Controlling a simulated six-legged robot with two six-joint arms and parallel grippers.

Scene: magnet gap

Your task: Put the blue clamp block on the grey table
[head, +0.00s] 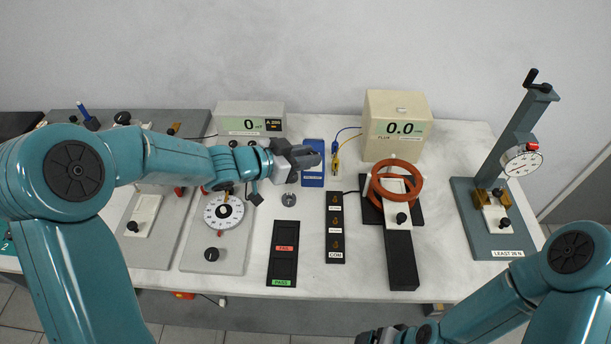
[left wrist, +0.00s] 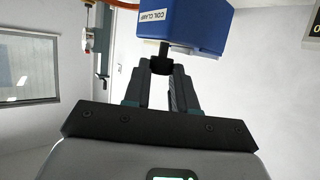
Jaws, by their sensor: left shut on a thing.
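The blue clamp block (head: 312,179) shows in the head view behind and below my left gripper (head: 312,157). In the left wrist view the block (left wrist: 200,25) has a white "COIL CLAMP" label and a black stem. My left gripper (left wrist: 160,85) is shut on that stem, with the block beyond its fingertips. I cannot tell how high the block is above the table. The table (head: 440,255) has a pale, mottled grey-white top. My right gripper (head: 385,335) is partly cut off at the bottom edge of the head view; its jaws are not clear.
Near the block stand a meter (head: 250,123), a beige flux meter (head: 397,125) and an orange ring (head: 397,180) on a black fixture. In front lie a black pass/fail tray (head: 284,253) and a black connector strip (head: 335,228). A dial-gauge stand (head: 490,220) is at right. Bare table lies right of the fixture.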

